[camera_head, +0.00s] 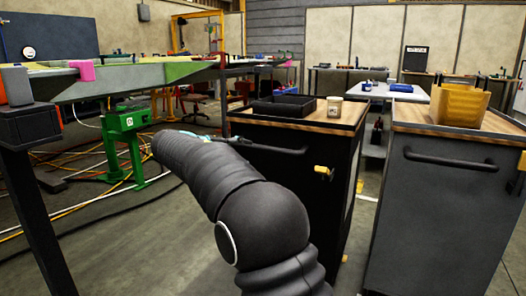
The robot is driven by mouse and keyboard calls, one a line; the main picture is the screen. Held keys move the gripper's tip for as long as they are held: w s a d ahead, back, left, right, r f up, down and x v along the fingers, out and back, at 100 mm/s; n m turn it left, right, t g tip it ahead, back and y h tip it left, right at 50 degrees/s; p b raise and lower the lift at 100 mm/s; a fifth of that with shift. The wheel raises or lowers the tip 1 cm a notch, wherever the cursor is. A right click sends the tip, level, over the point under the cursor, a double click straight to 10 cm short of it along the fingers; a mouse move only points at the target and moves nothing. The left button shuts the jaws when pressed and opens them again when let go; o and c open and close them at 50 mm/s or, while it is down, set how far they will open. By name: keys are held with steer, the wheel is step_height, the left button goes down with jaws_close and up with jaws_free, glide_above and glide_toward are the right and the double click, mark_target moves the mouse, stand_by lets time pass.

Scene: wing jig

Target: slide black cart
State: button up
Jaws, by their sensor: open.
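The black cart (285,192) stands right of centre, with a wooden top and a black front. A dark bar handle (275,148) runs along its upper front, and a small yellow latch (323,172) sits near its right edge. A black open tray and a light cup stand on its top. My dark arm rises from the bottom centre and bends to the left, covering the cart's lower left. A small teal and pale patch shows beside the arm's end near the handle, too small to identify.
A dark grey cart (440,207) with a yellow bin (459,103) stands close on the right, a narrow gap between. A long wing jig (130,78) spans the left. A green stand (127,128) and loose cables (85,180) lie beyond my arm.

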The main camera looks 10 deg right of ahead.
mark_target(260, 149)
steer(key=w+a+h, duration=0.1)
steer(key=w+a, duration=0.2)
steer(key=shift+t, duration=0.4)
steer(key=x, duration=1.3)
steer(key=shift+d+f, duration=0.1)
steer(key=shift+d, duration=0.05)
jaws_close()
